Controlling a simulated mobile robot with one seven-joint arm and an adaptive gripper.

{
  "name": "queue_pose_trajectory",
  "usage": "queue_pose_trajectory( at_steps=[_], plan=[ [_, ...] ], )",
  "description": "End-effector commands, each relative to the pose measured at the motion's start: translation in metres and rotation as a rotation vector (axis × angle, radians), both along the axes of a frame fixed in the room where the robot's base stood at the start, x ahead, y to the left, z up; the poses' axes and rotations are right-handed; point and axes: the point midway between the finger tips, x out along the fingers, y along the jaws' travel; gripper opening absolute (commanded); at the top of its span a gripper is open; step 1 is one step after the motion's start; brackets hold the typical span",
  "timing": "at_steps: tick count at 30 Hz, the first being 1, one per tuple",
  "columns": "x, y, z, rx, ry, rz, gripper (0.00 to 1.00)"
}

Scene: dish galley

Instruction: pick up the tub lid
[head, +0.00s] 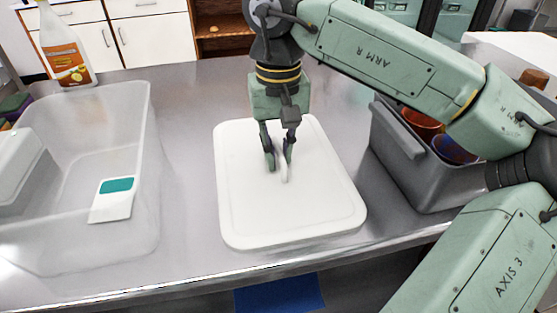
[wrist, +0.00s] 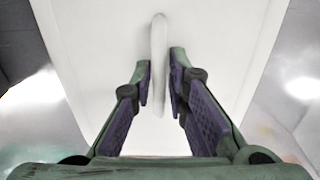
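The tub lid (head: 245,205) looks like a white rectangular slab with rounded corners and a raised rim, lying flat on the steel counter. A narrow white upright grip (wrist: 159,50) stands at its middle. My gripper (head: 279,160) points down over the lid, with one finger on each side of this grip. In the wrist view, the fingertips (wrist: 160,80) are apart, with the grip between them and thin gaps beside it. Firm contact does not show. The lid's face also shows in the wrist view (wrist: 225,50).
A translucent tub (head: 148,180) with a teal-and-white label stands on the left. A spray bottle (head: 66,50) is behind it. A grey bin (head: 400,160) holding orange and blue items is close on the lid's right. Bare counter (head: 190,130) lies between tub and lid.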

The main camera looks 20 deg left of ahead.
Motion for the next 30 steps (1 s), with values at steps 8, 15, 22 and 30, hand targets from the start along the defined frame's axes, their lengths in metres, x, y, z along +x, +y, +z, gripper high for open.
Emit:
queue_pose_trajectory(
  at_steps=[8,15,22,30],
  plan=[
    [-0.0002,0.0001,-0.0025,0.0,0.0,0.0,0.13],
    [-0.0002,0.0001,-0.0023,0.0,0.0,0.0,0.0],
    [-0.0002,0.0001,-0.0022,0.0,0.0,0.0,0.0],
    [-0.0001,0.0002,-0.0016,0.001,-0.001,0.0,0.0]
  ],
)
